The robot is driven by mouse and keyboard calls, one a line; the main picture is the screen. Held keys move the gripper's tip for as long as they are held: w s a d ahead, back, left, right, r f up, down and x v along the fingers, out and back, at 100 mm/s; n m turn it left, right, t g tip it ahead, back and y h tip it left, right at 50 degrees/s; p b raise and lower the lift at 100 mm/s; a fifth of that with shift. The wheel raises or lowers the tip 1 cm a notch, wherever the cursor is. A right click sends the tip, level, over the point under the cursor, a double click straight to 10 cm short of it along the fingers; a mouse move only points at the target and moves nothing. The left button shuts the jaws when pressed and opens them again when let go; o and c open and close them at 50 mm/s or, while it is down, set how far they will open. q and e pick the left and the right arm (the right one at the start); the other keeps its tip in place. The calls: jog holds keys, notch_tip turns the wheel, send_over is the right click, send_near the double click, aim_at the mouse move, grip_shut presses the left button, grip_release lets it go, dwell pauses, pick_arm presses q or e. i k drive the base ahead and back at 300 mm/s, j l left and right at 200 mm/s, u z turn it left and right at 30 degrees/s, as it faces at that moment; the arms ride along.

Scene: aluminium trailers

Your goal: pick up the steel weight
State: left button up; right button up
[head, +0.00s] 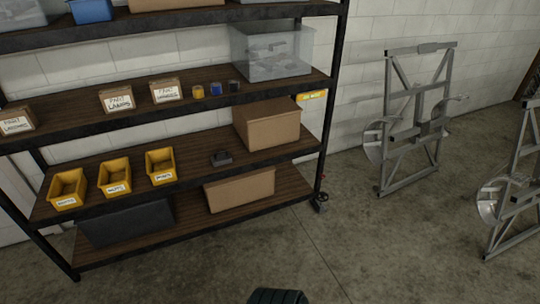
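A small dark grey metal block (221,158), which looks like the steel weight, lies on the third shelf down of the rack. It sits between the yellow bins and a cardboard box, with bare wood around it. Its exact shape is too small to make out.
The shelving rack (185,208) has dark metal edges and posts. Left of the block stand yellow bins (115,178); right of it is a cardboard box (267,125). Small labelled boxes (117,99) and a clear bin (270,54) are above. An aluminium trailer (412,120) leans at right. Concrete floor is open in front.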

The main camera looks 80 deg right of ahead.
aim_at(224, 158)
jog(key=z, duration=2.15)
jog(key=i+l, duration=0.2)
jog(key=i, duration=0.25)
jog(key=i+l, duration=0.2)
jog(key=i, duration=0.25)
jog(key=i+l, duration=0.2)
jog(key=i, duration=0.2)
jog(key=i+l, duration=0.2)
jog(key=i, duration=0.25)
jog(key=z, duration=0.05)
